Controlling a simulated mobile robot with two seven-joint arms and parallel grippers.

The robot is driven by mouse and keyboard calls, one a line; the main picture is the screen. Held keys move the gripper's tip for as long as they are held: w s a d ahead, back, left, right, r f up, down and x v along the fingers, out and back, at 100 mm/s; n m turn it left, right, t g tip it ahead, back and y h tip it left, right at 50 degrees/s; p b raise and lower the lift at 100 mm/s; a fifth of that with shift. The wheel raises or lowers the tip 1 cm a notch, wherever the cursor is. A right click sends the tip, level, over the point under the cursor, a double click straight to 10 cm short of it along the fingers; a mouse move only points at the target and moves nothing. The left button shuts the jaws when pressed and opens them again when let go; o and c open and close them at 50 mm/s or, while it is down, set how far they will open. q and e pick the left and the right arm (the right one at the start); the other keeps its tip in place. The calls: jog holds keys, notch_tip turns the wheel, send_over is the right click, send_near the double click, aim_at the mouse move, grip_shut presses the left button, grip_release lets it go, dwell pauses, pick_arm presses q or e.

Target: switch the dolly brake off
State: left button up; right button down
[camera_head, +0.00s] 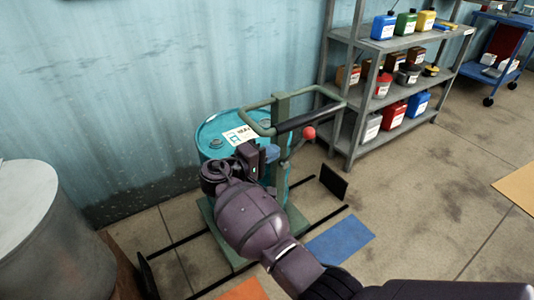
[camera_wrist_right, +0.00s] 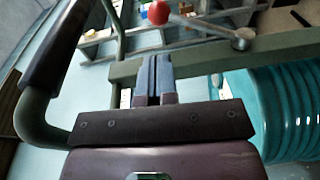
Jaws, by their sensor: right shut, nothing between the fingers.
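The green drum dolly (camera_head: 282,108) stands by the wall with a teal drum (camera_head: 213,136) on it. Its brake lever ends in a red ball knob (camera_head: 309,132), just below the black handle grip. The knob (camera_wrist_right: 158,12) shows at the top of the right wrist view, its rod running right to a round pivot (camera_wrist_right: 242,39) by a green bar. My right gripper (camera_head: 272,153) is shut and empty, left of and below the knob in the head view. Its fingers (camera_wrist_right: 154,72) lie together below the knob in the wrist view, apart from it. My left gripper is not in view.
A grey shelf (camera_head: 345,140) with coloured cans and bottles stands behind to the right. A large grey drum (camera_head: 80,262) is at the left. A blue floor mark (camera_head: 340,239) lies right of the dolly, with open floor beyond. A blue cart (camera_head: 500,50) is far right.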

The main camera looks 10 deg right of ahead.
aim_at(305, 136)
jog(key=b+x, duration=0.1)
jog(key=x, duration=0.8)
jog(key=shift+w+d+f, duration=0.1)
jog(key=shift+w+d, duration=0.1)
jog(key=shift+d, duration=0.35)
jog(key=shift+w, duration=0.1)
